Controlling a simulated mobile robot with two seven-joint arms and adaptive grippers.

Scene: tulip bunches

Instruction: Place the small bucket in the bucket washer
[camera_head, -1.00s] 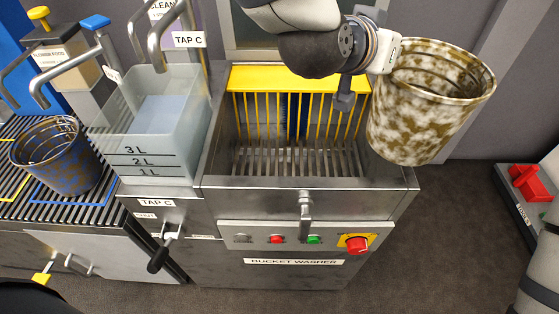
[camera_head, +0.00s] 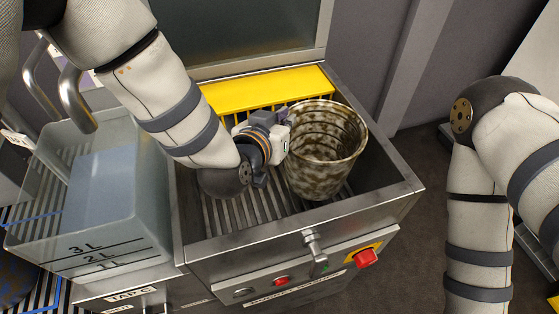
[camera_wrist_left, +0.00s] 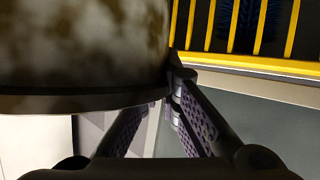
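A cream bucket (camera_head: 322,160) with brown mottling is inside the open basin of the bucket washer (camera_head: 405,190), right of the basin's middle. It is nearly upright, with its rim above the basin's front edge. I cannot tell whether its base touches the slatted floor. My left gripper (camera_head: 284,132) is at the left side of its rim, shut on the bucket wall. In the left wrist view the bucket (camera_wrist_left: 85,45) fills the upper left, and its rim hides part of one finger of the left gripper (camera_wrist_left: 165,95). My right gripper is out of view.
A clear water tank (camera_head: 110,215) stands left of the washer, and a blue-brown bucket (camera_head: 15,278) shows at the left edge. A yellow panel (camera_head: 265,90) tops the basin's back grille. A red button (camera_head: 365,258) is on the washer front. My right arm is at the right.

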